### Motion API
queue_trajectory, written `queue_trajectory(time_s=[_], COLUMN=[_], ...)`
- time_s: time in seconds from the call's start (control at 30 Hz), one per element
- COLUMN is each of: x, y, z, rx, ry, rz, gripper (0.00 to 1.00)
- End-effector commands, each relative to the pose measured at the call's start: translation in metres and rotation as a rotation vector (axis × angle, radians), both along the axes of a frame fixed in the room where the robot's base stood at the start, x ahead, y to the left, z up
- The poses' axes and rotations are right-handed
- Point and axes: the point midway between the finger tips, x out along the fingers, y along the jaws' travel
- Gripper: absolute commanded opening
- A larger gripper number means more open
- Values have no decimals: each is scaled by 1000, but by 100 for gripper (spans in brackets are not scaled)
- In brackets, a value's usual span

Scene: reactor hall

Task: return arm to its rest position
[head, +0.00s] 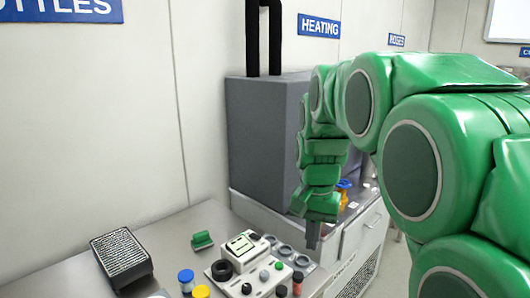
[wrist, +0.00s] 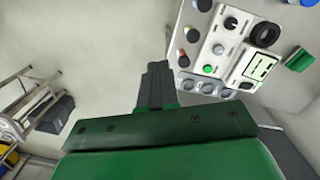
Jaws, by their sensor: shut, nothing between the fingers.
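My green arm reaches in from the right in the head view and bends down at the wrist. My gripper (head: 313,236) points down beside the right end of the control panel. In the wrist view my gripper (wrist: 154,82) shows as dark fingers closed together with nothing between them. The fingers are over the floor beside the bench in that view. No contact with the panel or bench shows.
A control panel (head: 250,275) with knobs and buttons lies on the grey bench (head: 180,240). A black mesh-topped box (head: 121,257), a green piece (head: 202,241) and capped bottles (head: 186,280) stand nearby. A large grey box (head: 262,140) stands behind. Open floor (wrist: 95,60) shows in the wrist view.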

Motion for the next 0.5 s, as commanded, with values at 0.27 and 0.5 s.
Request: queue_trajectory(time_s=[0.27, 0.5], x=[-74, -137], y=[-19, -31], z=[-14, -32], rx=[3, 10], ry=[25, 47], rz=[91, 178], gripper=[0, 0])
